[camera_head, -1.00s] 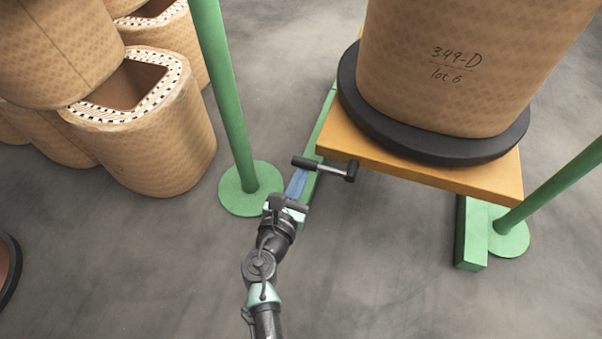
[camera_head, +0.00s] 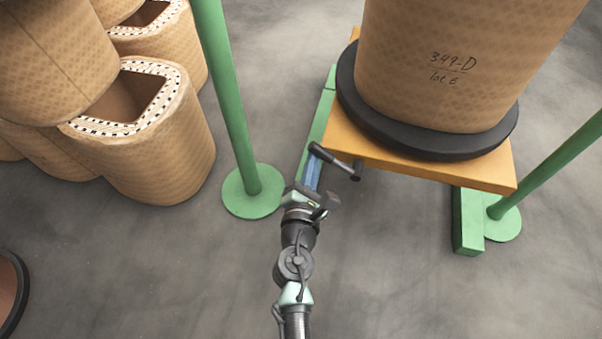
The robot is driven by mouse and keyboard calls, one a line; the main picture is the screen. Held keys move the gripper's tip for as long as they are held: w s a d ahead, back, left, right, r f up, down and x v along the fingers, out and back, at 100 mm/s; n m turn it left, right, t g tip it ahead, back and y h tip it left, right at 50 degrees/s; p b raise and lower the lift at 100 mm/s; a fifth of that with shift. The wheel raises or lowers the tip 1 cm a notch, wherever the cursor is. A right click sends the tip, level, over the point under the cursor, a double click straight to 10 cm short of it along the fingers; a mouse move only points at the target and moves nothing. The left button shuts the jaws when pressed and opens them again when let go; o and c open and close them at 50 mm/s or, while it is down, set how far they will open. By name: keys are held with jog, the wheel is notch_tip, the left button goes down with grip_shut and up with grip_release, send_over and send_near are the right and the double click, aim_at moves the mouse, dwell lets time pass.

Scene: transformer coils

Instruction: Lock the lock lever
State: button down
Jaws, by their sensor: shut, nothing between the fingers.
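The lock lever (camera_head: 336,161) is a thin bar with a dark handle at its left end and a dark piece at its right end. It sits at the near left corner of the orange platform (camera_head: 420,170) and slants down to the right. My gripper (camera_head: 313,165) has blue fingers, shut with nothing between them. The fingertips are at the handle's left end, touching it or very close; I cannot tell which. The fingers partly overlap the green rail behind.
A large tan coil marked 349-D (camera_head: 450,65) stands on a black round base (camera_head: 400,130) on the platform. A green post (camera_head: 230,100) rises just left of my gripper. Several tan coils (camera_head: 160,150) stand at the left. The floor in front is clear.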

aim_at(327, 155)
jog(key=shift+s+d+r+m, duration=0.15)
jog(key=shift+d+r+m, duration=0.4)
jog(key=shift+r+m, duration=0.35)
jog(key=shift+s+d+r+m+y+p, duration=0.15)
jog(key=shift+d+r+m+p, duration=0.15)
jog(key=shift+d+r+m, duration=0.25)
jog(key=shift+s+d+r+m+y+p, duration=0.15)
jog(key=shift+d+r+m+p, duration=0.15)
jog(key=shift+m, duration=0.35)
jog(key=shift+s+d+r+m+t+p, duration=0.2)
jog(key=shift+d+r+m, duration=0.1)
jog(key=shift+d+m, duration=0.3)
jog(key=shift+s+d+r+m+t+p, duration=0.1)
jog(key=shift+d+r+m+t, duration=0.2)
jog(key=shift+m, duration=0.5)
jog(key=shift+s+d+r+m+t+p, duration=0.15)
jog(key=shift+d+r+m, duration=0.1)
jog(key=shift+d+m, duration=0.4)
jog(key=shift+a, duration=0.1)
